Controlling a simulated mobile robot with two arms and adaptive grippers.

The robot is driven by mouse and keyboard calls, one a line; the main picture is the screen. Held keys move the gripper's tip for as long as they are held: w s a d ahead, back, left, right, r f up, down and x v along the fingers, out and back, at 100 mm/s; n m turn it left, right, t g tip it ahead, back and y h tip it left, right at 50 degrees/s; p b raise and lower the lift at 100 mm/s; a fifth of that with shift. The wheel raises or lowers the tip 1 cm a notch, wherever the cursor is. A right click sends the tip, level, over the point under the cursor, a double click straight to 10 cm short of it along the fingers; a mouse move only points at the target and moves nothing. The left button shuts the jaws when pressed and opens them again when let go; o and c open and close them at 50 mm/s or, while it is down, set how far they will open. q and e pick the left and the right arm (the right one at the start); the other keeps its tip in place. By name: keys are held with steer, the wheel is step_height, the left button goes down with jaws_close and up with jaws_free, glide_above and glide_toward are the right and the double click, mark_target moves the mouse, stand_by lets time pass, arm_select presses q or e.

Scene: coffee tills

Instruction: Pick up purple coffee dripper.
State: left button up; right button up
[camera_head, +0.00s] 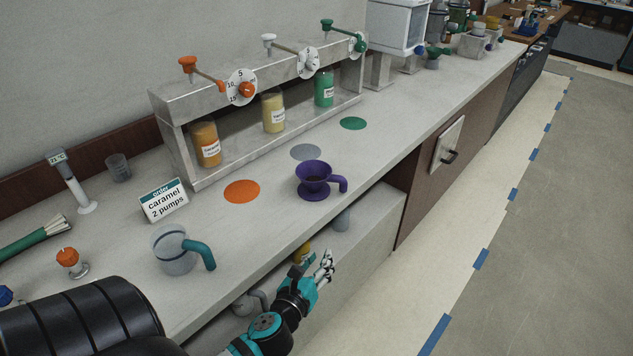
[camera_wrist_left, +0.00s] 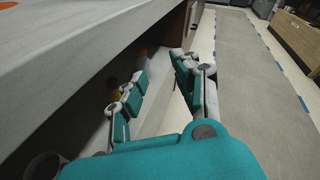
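The purple coffee dripper (camera_head: 314,188) stands upright on the counter close to its front edge, with its handle to the right and something brownish inside its cup. My left gripper (camera_head: 324,266) is in front of the counter, lower in the picture than the dripper and apart from it. In the left wrist view the same gripper (camera_wrist_left: 161,70) has its two fingers spread, with nothing between them. It appears to be below the counter top, beside the open shelf. The dripper does not show in the left wrist view. My right gripper is not in view.
A clear jug with a teal handle (camera_head: 174,251) stands left of the dripper. An orange disc (camera_head: 242,191) and a grey disc (camera_head: 306,152) lie beside it. A syrup rack (camera_head: 172,130) and an order sign (camera_head: 164,201) stand behind. The counter right of the dripper is mostly clear.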

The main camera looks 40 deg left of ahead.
arm_select(q)
step_height(320, 180, up, 10)
steer(key=m+t, duration=0.2)
steer(key=m, duration=0.1)
steer(key=p, duration=0.2)
glide_toward(342, 184)
steer(key=d+x, duration=0.1)
steer(key=x, duration=0.3)
steer(key=shift+y, duration=0.4)
steer(key=shift+a+x, duration=0.15)
steer(key=shift+x, duration=1.45)
steer(key=shift+a+x, duration=0.1)
steer(key=shift+x, duration=1.5)
steer(key=shift+s+f, duration=0.1)
jaws_close()
